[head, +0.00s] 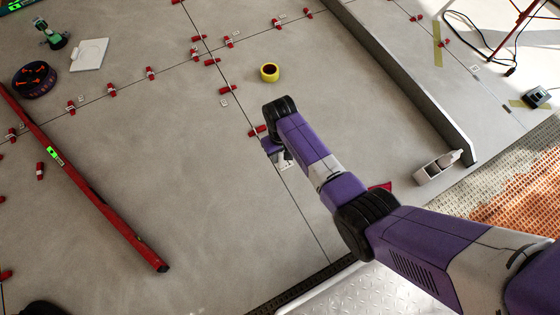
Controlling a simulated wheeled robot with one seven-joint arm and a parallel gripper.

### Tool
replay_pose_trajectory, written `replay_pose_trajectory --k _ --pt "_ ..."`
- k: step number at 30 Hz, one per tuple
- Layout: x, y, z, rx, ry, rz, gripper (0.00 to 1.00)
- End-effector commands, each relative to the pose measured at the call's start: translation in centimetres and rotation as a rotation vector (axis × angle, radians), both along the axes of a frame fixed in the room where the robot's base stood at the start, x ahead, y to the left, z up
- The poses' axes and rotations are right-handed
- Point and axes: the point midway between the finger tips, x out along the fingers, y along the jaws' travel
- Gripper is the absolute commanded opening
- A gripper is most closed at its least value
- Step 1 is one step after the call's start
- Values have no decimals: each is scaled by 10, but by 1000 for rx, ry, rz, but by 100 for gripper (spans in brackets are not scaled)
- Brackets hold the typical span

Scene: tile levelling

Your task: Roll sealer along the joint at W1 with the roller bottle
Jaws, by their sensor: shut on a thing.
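My gripper (280,155) hangs low over the floor near the middle of the head view, beside a long dark tile joint (293,196). It is shut on a small pale thing, which I take to be the roller bottle (286,162). My wrist and arm hide most of it. I cannot tell whether its tip touches the joint. Small white tags lie along the joints, one of them (224,103) above my gripper; their lettering is too small to read, so I cannot pick out W1.
Red levelling clips (227,90) stand along the joints. A yellow tape roll (270,72) is above my gripper. A long red level (95,185) lies at left. Floor left of my gripper is clear.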

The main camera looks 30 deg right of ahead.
Motion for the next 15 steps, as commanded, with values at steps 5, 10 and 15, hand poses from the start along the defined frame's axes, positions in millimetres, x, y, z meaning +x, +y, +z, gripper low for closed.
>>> replay_pose_trajectory --k 5,10,15 --pt "6 0 -18 0 -1 0 0" --pt "6 0 -21 0 -1 0 0" --pt "6 0 -32 0 -1 0 0"
